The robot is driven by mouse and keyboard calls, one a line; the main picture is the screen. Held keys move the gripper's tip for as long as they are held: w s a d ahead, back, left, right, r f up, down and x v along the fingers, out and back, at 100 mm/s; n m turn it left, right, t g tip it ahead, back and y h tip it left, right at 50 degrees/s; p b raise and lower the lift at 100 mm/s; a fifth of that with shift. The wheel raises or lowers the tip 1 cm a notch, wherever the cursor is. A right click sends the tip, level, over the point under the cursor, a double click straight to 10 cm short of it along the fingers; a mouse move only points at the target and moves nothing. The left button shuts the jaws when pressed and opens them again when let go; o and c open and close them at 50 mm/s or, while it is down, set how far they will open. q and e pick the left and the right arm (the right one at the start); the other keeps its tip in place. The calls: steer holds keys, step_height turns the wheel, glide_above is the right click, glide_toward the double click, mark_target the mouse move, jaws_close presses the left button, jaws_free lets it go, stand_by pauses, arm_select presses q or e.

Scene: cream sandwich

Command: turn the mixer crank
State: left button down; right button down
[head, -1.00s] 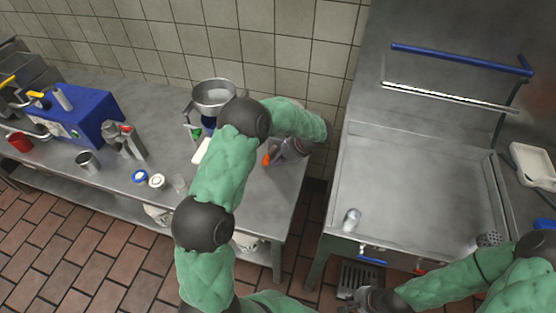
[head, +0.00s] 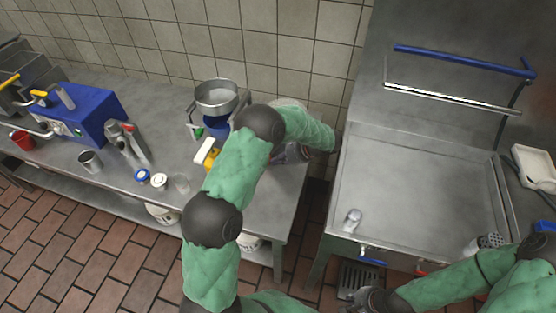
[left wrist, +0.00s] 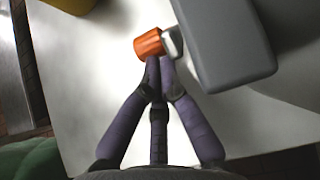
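In the left wrist view an orange crank knob (left wrist: 149,43) sits on a short pale metal arm beside a grey block-like body (left wrist: 222,45), seemingly the mixer. My left gripper (left wrist: 160,68) has its purple fingers drawn together, tips right at the knob's lower edge. Whether they grip it or only touch it I cannot tell. In the head view my left gripper (head: 292,152) is mostly behind my own green arm, at the right end of the left counter, and the crank is hidden there. My right gripper (head: 368,300) is at the bottom, partly cut off; its fingers are unclear.
On the left counter (head: 110,180) stand a metal bowl on a stand (head: 216,97), a blue machine (head: 82,115), a metal cup (head: 90,162) and small jars (head: 159,181). A steel griddle-like unit (head: 420,190) stands right, past a gap. A tiled wall closes the back.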

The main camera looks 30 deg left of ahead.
arm_select(q)
steer(key=shift+a+y, duration=0.1)
steer(key=shift+y, duration=0.2)
steer(key=shift+s+a+f+g+y, duration=0.1)
steer(key=shift+a+g+y, duration=0.2)
steer(key=shift+y, duration=0.5)
steer(key=shift+a, duration=0.1)
steer(key=shift+s+p, duration=0.1)
steer(key=shift+p, duration=0.2)
steer(key=shift+s+a+f, duration=0.1)
steer(key=shift+s+f, duration=0.05)
steer(key=shift+f, duration=0.1)
stand_by(0.7)
steer(key=shift+a, duration=0.2)
steer(key=shift+r, duration=0.2)
steer(key=shift+w+d+r, duration=0.1)
steer(key=shift+w+d, duration=0.1)
